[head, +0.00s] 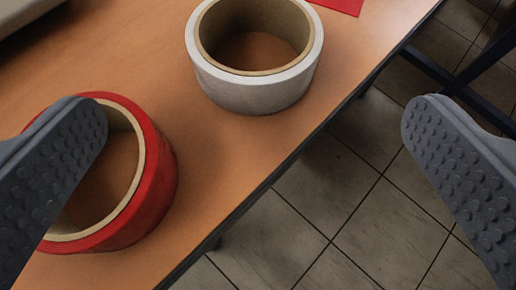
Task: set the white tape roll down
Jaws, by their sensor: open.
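The white tape roll (254,95) lies flat on the orange-brown table, at the top middle of the head view, near the table's edge. Its cardboard core is open to the top and the table shows through it. My gripper (255,130) is open, its two grey studded fingers wide apart at the left and right of the view. Nothing is between the fingertips in its hold. The white roll appears beyond the fingers and apart from them.
A red tape roll (158,190) is at the lower left, partly hidden by my left finger. A red flat item (340,4) lies at the top. The table (225,150) ends in a diagonal edge; tiled floor (320,215) lies beyond. A pale object (22,12) sits top left.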

